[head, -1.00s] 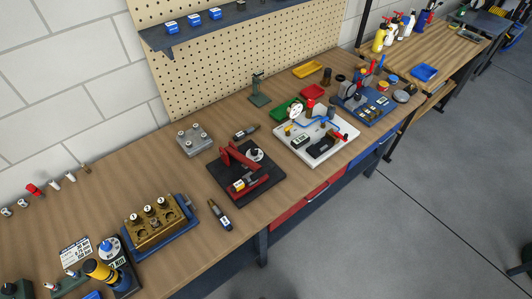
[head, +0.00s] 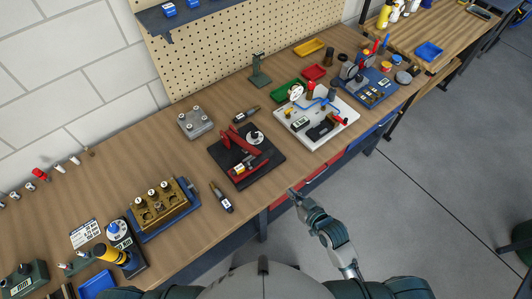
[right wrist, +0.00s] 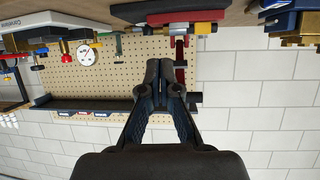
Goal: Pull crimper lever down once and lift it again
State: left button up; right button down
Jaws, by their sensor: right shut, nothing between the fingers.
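The crimper, a red tool with a white round dial, stands on a black base plate (head: 268,168) in the middle of the bench. Its red lever (head: 246,145) slants across the top; its exact angle is hard to tell. My right gripper (head: 294,193) is shut and empty, in front of the bench edge, right of and nearer than the crimper, touching nothing. In the right wrist view the picture is inverted; the shut fingers (right wrist: 166,66) show in the middle, with red crimper parts (right wrist: 168,17) beyond at the top. My left gripper is out of view.
A dark pen-like tool (head: 221,197) lies left of the crimper, near the front edge. A brass block on a blue base (head: 184,218) stands further left. A white gauge board (head: 340,124) is to the right, a grey plate (head: 195,124) behind. Open floor lies in front.

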jog(key=w+a+r+n+t+y, duration=0.1)
jog(key=a+r+t+y, duration=0.1)
jog(key=r, duration=0.4)
jog(key=w+a+r+n+t+y, duration=0.1)
jog(key=w+a+r+t+y, duration=0.15)
jog(key=r, duration=0.35)
jog(key=r+p, duration=0.2)
send_over(264, 158)
jog(key=shift+w+a+f+g, duration=0.15)
jog(key=shift+w+a+g, duration=0.1)
jog(key=shift+w, duration=0.15)
jog(key=f, duration=0.3)
jog(key=shift+s+d, duration=0.25)
jog(key=shift+s, duration=0.15)
jog(key=shift+s+d+f, duration=0.2)
jog(key=shift+d+f, duration=0.1)
jog(key=shift+f, duration=0.35)
